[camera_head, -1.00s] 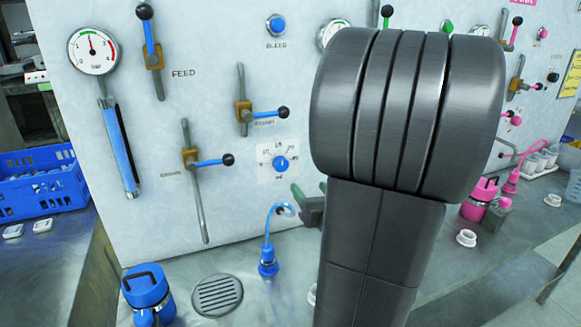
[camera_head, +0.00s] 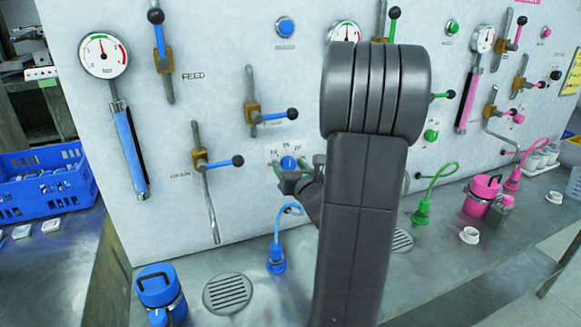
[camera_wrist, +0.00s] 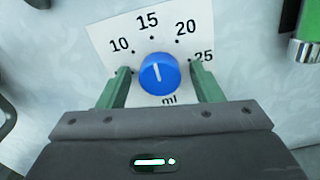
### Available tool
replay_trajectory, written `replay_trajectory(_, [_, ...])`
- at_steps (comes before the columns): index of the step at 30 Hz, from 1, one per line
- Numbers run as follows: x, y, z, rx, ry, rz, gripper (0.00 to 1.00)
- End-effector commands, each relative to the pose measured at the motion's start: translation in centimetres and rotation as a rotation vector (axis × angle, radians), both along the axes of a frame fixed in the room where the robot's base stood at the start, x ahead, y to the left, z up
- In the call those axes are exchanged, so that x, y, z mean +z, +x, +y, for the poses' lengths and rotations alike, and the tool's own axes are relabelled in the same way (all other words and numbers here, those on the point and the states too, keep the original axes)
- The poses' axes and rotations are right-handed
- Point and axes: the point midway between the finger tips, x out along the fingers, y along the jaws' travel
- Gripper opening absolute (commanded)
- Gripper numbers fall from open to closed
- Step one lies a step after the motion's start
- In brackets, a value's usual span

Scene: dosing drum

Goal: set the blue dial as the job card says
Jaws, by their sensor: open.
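The blue dial (camera_wrist: 160,74) sits on a white scale plate (camera_wrist: 113,30) marked 10, 15, 20, 25 and ml. In the head view the dial (camera_head: 289,163) is partly hidden by my gripper. My gripper (camera_wrist: 160,70) is open, with one green finger on each side of the dial; I cannot tell if either touches it. In the head view my gripper (camera_head: 297,170) is at the plate. A yellow card (camera_head: 573,76) hangs at the far right edge; its writing is too small to read.
A blue hose fitting (camera_head: 277,258) stands below on the bench (camera_head: 222,262), near a blue canister (camera_head: 160,290). Green and pink fittings are to the right. In the wrist view a green-and-metal part (camera_wrist: 304,40) is at upper right.

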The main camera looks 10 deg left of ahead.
Motion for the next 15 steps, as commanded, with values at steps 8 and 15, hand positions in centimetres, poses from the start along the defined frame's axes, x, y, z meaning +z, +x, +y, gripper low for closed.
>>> replay_trajectory(8, [0.00, -0.03, -0.03, 0.000, 0.000, 0.000, 0.26])
replay_trajectory(15, [-0.06, -0.04, -0.04, 0.000, -0.005, -0.005, 0.15])
